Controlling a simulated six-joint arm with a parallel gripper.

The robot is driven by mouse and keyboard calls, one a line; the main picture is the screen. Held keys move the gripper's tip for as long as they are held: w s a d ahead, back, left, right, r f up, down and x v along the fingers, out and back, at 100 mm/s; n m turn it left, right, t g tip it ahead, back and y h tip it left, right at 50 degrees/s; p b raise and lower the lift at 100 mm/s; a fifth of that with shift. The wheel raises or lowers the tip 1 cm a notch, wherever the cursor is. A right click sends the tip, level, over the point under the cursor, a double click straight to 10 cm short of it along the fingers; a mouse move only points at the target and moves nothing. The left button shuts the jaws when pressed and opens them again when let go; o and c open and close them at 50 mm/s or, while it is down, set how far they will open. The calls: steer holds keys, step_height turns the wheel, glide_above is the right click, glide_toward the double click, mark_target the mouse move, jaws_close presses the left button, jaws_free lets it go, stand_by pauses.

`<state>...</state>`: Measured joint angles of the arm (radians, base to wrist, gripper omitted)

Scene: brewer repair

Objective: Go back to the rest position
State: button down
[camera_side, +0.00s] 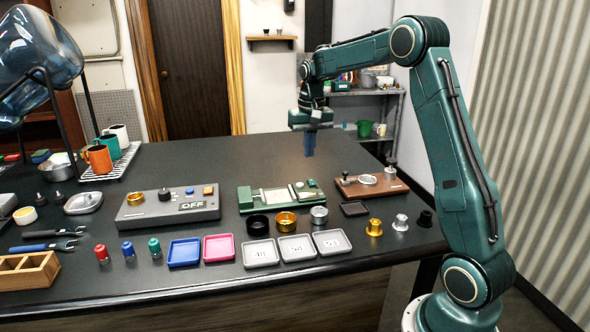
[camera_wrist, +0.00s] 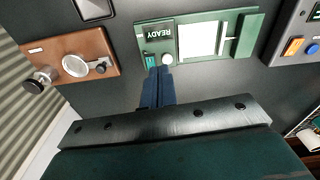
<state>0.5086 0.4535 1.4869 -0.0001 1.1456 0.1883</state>
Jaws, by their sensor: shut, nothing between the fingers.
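My gripper (camera_side: 309,145) hangs pointing down over the far part of the dark table (camera_side: 215,155), behind the green device and clear of it. Its blue fingers are together with nothing between them. In the wrist view the closed fingers (camera_wrist: 157,88) point toward the green device (camera_wrist: 200,38), whose panel reads READY. The green device also shows in the side view (camera_side: 262,199). My arm is raised and bent, reaching in from the right.
A grey unit (camera_side: 168,207) reading OFF stands left of the green device, and a brown board (camera_side: 370,184) stands right. Trays, rings and tampers line the front. Mugs on a rack (camera_side: 112,160) and a blue glass vessel (camera_side: 40,58) stand left. The table behind the devices is mostly clear.

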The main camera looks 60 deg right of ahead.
steer(key=s+a+r+n+t, duration=0.1)
steer(key=s+a+r+n, duration=0.1)
steer(key=s+a+r, duration=0.45)
steer(key=s+a+r+n+t, duration=0.15)
steer(key=s+a, duration=0.25)
steer(key=a, duration=0.5)
steer(key=s+a+f+n+t, duration=0.1)
steer(key=s+a+n, duration=0.1)
steer(key=s+a, duration=0.2)
steer(key=s+a+f+n+t, duration=0.1)
steer(key=s+a, duration=0.4)
steer(key=s, duration=0.6)
steer(key=shift+s+f+n, duration=0.2)
steer(key=shift+f+n, duration=0.15)
steer(key=shift+n, duration=0.4)
